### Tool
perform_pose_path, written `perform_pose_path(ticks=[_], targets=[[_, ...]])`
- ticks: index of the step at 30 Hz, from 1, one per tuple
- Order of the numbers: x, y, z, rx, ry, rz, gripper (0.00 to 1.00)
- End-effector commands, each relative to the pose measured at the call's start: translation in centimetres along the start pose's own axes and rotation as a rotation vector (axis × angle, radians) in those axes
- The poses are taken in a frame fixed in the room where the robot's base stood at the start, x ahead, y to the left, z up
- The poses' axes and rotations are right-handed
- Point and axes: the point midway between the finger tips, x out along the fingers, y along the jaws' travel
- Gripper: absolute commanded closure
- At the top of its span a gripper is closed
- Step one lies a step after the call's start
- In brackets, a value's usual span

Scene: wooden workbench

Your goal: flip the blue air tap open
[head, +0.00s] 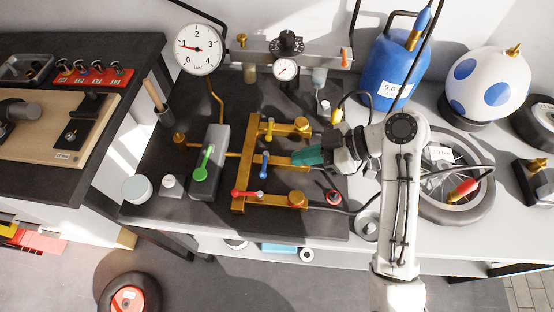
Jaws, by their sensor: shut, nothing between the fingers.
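The blue air tap (264,165) sits on the middle branch of a brass manifold (239,180) on the dark bench mat. Its lever stands across the branch pipe, pointing up and down in the picture. My gripper (298,157), with teal fingers, is to the right of the blue tap, over the middle branch, its fingertips pointing left. It is shut and empty, with a gap between it and the lever. The head view does not show clearly how high the fingers are above the pipe.
A yellow tap (268,131) is on the branch above and a red tap (243,194) on the branch below. A green lever (203,165) on a grey block stands left. A gauge (199,49), blue tank (389,72) and wheel (455,200) surround the area.

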Motion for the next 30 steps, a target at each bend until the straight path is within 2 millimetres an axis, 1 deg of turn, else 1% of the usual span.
perform_pose_path(ticks=[1,6,9,12,18,30], targets=[[1.0,-0.1,-0.1,0.000,-0.002,-0.004,1.00],[4.1,-0.1,-0.1,0.001,-0.002,-0.004,1.00],[5.5,-0.1,-0.1,0.000,-0.001,-0.003,1.00],[6.4,0.0,-0.1,0.001,-0.001,-0.001,1.00],[7.2,0.0,0.1,0.000,-0.002,0.001,1.00],[7.3,0.2,0.1,0.004,-0.001,0.007,1.00]])
